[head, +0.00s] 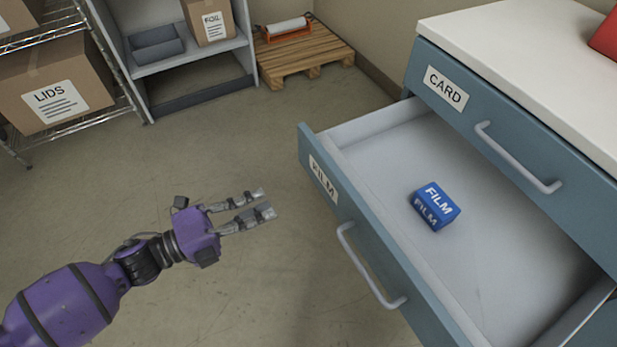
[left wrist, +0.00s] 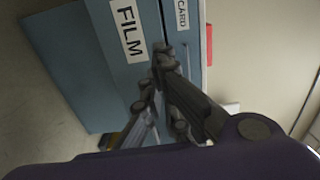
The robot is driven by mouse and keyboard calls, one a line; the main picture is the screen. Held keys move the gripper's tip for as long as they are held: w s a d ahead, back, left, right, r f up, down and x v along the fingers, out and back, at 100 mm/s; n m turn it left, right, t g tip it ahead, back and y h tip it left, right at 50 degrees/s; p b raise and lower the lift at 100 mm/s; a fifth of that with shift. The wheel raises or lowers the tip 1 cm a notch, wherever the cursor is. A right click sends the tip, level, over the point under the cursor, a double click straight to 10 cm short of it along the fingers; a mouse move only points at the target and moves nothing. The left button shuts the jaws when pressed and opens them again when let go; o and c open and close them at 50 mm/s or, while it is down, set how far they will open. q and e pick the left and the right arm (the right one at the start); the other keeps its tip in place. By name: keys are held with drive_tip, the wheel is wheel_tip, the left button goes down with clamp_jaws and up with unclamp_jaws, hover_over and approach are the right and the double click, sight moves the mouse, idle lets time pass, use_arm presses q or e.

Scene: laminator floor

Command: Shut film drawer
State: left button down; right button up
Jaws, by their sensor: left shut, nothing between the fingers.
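The film drawer (head: 330,205) is pulled well out of the blue cabinet, its front marked FILM and fitted with a grey bar handle (head: 368,268). A blue box (head: 434,206) marked FILM lies inside on the drawer's pale floor. My left gripper (head: 266,202) is shut and empty, in the air left of the drawer front, apart from it in the head view. In the left wrist view the fingers (left wrist: 152,80) point toward the blue front with its FILM label (left wrist: 129,30). The handle cannot be made out there. My right gripper is out of view.
The card drawer (head: 470,105) above is shut, under a white top (head: 520,50) with a red thing at its edge. A wooden pallet (head: 302,62), a grey shelf unit (head: 190,62) and a LIDS box (head: 50,85) stand at the back. Floor around my gripper is clear.

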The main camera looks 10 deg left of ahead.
use_arm(q)
drive_tip(key=b, duration=0.1)
approach(334, 176)
drive_tip(key=shift+m, duration=0.3)
drive_tip(key=x, duration=0.5)
drive_tip(key=shift+w+d, duration=0.55)
drive_tip(key=shift+d, duration=0.2)
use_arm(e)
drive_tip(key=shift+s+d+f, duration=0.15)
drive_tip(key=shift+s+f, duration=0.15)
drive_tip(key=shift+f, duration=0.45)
